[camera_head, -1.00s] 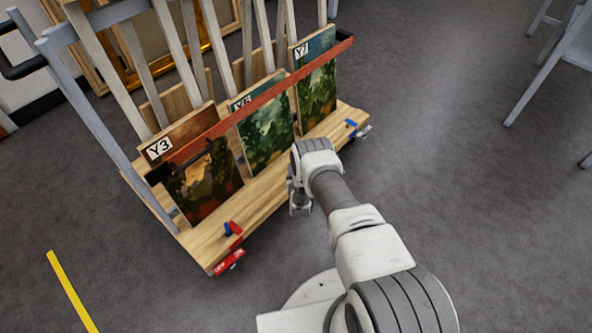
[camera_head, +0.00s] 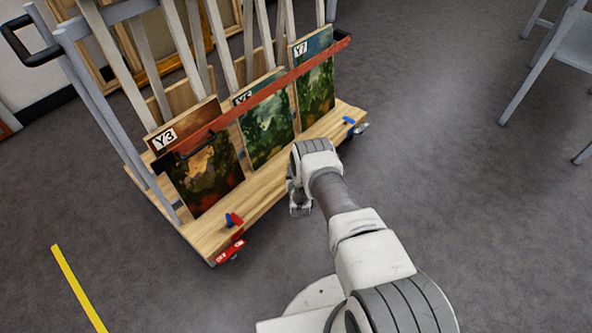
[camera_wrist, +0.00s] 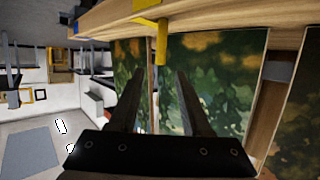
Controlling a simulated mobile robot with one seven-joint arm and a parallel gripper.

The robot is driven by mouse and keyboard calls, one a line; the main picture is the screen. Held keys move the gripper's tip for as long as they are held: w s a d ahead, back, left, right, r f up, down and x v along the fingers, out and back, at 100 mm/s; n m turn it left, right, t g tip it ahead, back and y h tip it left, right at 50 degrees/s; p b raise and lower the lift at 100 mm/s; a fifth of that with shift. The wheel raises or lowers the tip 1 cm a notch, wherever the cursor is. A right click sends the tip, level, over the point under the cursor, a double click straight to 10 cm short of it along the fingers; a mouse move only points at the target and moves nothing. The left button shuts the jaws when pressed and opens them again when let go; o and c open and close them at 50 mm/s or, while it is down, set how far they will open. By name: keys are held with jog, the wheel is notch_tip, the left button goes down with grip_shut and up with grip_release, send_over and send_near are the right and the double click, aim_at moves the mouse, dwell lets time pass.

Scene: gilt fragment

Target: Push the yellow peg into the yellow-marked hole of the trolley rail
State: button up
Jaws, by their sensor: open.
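The yellow peg (camera_wrist: 161,45) shows in the wrist view, beside the trolley's wooden deck edge (camera_wrist: 105,18) and in front of a green painting. A yellow mark (camera_wrist: 148,4) shows on that edge above it. How deep the peg sits, and the hole itself, I cannot tell. My gripper (camera_wrist: 163,75) is open, its dark fingers apart, with the lower end of the peg appearing between or behind the tips. In the head view my gripper (camera_head: 300,205) hangs in front of the trolley deck (camera_head: 262,197), partly hidden by my arm, and the yellow peg is not visible.
A red peg (camera_head: 236,220) and a blue peg (camera_head: 349,121) are on the deck. A red bar (camera_head: 265,93) crosses the paintings labelled Y3 (camera_head: 192,165) and Y7 (camera_head: 314,85). Grey floor (camera_head: 450,190) is open to the right, with a chair (camera_head: 540,75) beyond.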

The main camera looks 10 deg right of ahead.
jog(key=shift+s+r, duration=0.2)
jog(key=shift+s, duration=0.25)
jog(key=w+a+r+g+y, duration=0.1)
jog(key=w+r, duration=0.3)
jog(key=r, duration=0.7)
jog(key=w+a+r+g, duration=0.1)
jog(key=w+r, duration=0.3)
jog(key=r, duration=0.7)
jog(key=s+a+r+n+g+y, duration=0.1)
jog(key=s+r, duration=0.3)
jog(key=r, duration=0.8)
jog(key=s+r+g, duration=0.1)
jog(key=s+r, duration=0.4)
jog(key=r, duration=0.6)
jog(key=s+r+g, duration=0.1)
jog(key=s+r, duration=0.6)
jog(key=s, duration=0.3)
jog(key=s+r+g, duration=0.1)
jog(key=s+r, duration=0.5)
jog(key=s, duration=0.5)
jog(key=s+g, duration=0.2)
jog(key=s, duration=1.8)
jog(key=shift+d+f+n, duration=0.2)
jog(key=shift+d+n, duration=0.05)
jog(key=shift+n, duration=0.15)
